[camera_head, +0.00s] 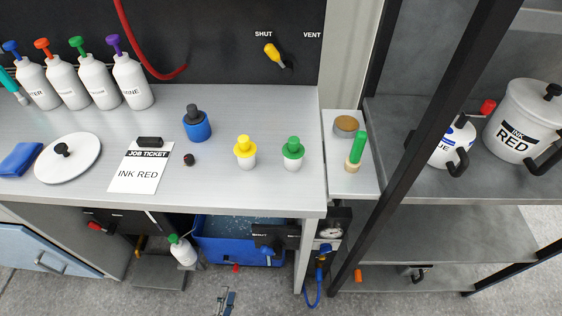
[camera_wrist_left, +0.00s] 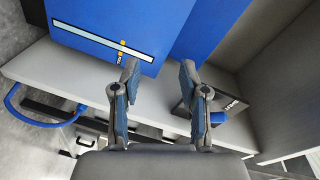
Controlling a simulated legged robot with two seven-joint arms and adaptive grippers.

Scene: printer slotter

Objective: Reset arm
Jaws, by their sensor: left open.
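My left gripper (camera_head: 227,302) shows at the bottom edge of the head view, only its fingers, in front of the workbench and below its top. In the left wrist view its two fingers (camera_wrist_left: 159,68) stand apart with nothing between them. A blue box-like panel (camera_wrist_left: 115,25) with a pale strip lies beyond the fingers. A grey ledge (camera_wrist_left: 60,72) runs behind them. My right gripper shows in neither view.
The workbench top (camera_head: 300,200) carries a job ticket (camera_head: 137,178) reading "INK RED", a blue jar (camera_head: 196,128), and yellow (camera_head: 244,152) and green-capped (camera_head: 292,153) containers. A blue tub (camera_head: 215,245) stands below. A dark rack post (camera_head: 425,130) rises at right, beside a RED pot (camera_head: 518,115).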

